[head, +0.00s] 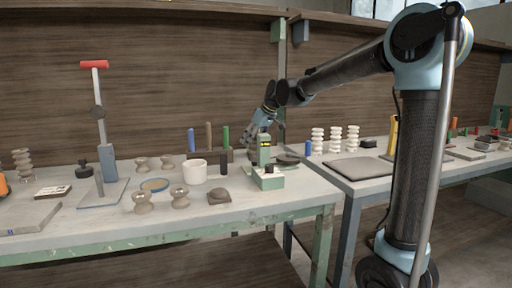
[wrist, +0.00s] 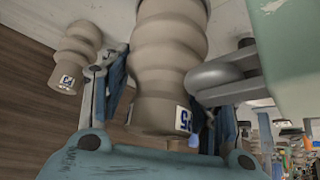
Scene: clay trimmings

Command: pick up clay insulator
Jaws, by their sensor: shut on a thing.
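A tan ribbed clay insulator (wrist: 168,55) with a small white-and-blue number tag fills the middle of the wrist view. My gripper (wrist: 165,90) is shut on it, with a finger on each side. In the head view my gripper (head: 252,138) is low over the far right of the near table, behind a small green device (head: 265,165). That device hides most of what I hold there. A second tan insulator (wrist: 75,52) with a tag shows at the left of the wrist view, apart from my gripper.
Several spool-shaped pieces (head: 142,203), a white cup (head: 194,171) and a brown lump (head: 219,197) lie left of the device. A red-topped stand (head: 98,115) rises further left. White ribbed insulators (head: 335,140) stand on the right table. The wall is close behind.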

